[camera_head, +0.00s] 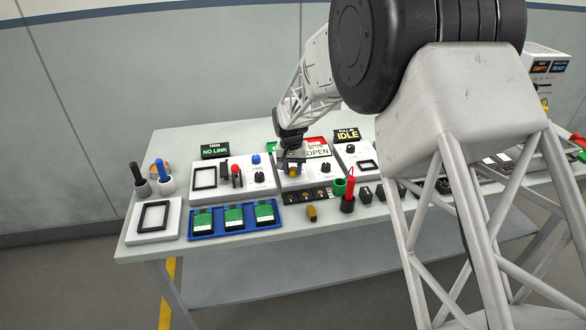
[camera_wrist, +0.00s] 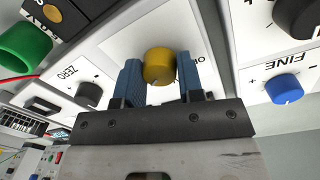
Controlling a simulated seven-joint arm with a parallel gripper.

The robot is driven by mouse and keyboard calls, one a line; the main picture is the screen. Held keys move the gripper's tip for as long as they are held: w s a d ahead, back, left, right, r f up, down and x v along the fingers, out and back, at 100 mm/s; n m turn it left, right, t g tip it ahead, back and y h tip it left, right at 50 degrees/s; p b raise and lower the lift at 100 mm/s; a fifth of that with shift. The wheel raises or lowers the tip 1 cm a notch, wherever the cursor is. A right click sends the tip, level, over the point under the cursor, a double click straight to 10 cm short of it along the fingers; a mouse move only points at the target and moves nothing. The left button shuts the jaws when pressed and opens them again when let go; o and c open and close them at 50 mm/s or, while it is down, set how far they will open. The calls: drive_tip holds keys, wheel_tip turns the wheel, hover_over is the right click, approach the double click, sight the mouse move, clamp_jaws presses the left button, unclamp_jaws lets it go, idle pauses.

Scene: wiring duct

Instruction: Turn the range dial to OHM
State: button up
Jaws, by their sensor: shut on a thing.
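A yellow round dial (camera_wrist: 158,66) stands on a white panel between my blue fingers in the wrist view. My gripper (camera_wrist: 157,80) is shut on the dial, one finger on each side. In the head view my gripper (camera_head: 292,165) points down at the middle panel, with the yellow dial (camera_head: 294,171) at its tips. Part of a printed label (camera_wrist: 197,61) shows beside the right finger but is mostly covered. I see no pointer mark, so I cannot tell which position the dial is at.
A black ZERO knob (camera_wrist: 88,93) is left of the dial and a blue FINE knob (camera_wrist: 285,88) is right. A green ring (camera_wrist: 25,46) is at upper left. In the head view, a blue tray (camera_head: 235,232) of green boards and a red probe (camera_head: 348,188) stand in front of the panels.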

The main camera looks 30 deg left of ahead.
sight(292, 169)
idle(0.3)
drive_tip(key=o, duration=0.9)
drive_tip(key=shift+r, duration=0.2)
drive_tip(key=shift+s+a+r, duration=0.1)
drive_tip(key=shift+a+r, duration=0.05)
drive_tip(key=shift+r, duration=3.6)
